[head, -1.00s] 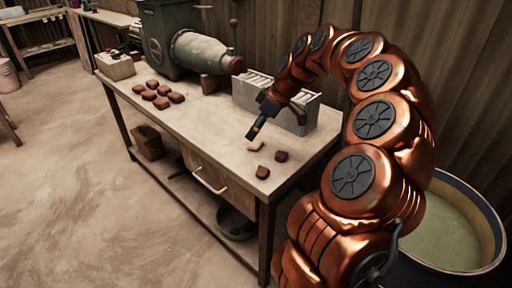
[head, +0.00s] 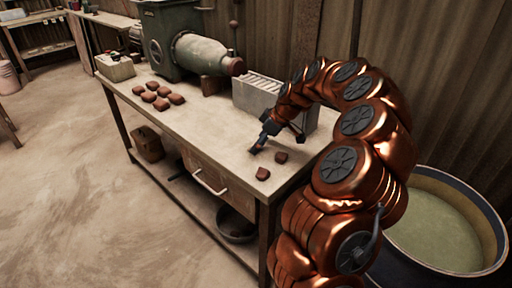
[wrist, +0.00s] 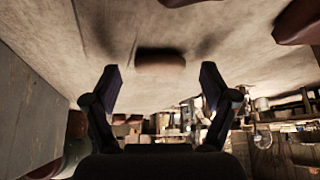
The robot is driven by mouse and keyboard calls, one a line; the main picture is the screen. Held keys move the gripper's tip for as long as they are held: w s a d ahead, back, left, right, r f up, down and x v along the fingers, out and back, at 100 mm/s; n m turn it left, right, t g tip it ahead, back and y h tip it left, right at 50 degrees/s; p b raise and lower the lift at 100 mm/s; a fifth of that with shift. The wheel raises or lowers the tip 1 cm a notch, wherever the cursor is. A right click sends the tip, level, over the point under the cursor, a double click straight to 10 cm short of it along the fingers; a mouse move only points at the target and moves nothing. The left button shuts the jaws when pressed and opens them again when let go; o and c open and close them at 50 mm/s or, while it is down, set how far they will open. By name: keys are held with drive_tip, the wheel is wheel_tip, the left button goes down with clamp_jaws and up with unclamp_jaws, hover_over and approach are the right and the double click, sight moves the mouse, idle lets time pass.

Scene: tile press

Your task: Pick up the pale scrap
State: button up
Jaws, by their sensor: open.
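The pale scrap (wrist: 160,61) shows in the wrist view, ahead of and between my fingertips, lying on the bench top. It looks brown in the shadow there. In the head view it is hidden behind my gripper (head: 256,148), which points down close to the bench top. My gripper is open in the wrist view (wrist: 160,72), one finger to each side of the scrap, and no contact shows.
Two dark red scraps (head: 281,157) (head: 263,174) lie close by on the bench (head: 205,125). Several more (head: 163,91) lie further left. A grey block with slots (head: 259,94) stands behind my gripper, near a green machine (head: 166,35). A round tub (head: 440,225) stands at the right.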

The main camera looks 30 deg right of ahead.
drive_tip(key=shift+f, duration=0.15)
drive_tip(key=shift+c, duration=0.2)
drive_tip(key=c, duration=1.2)
drive_tip(key=shift+c, duration=0.2)
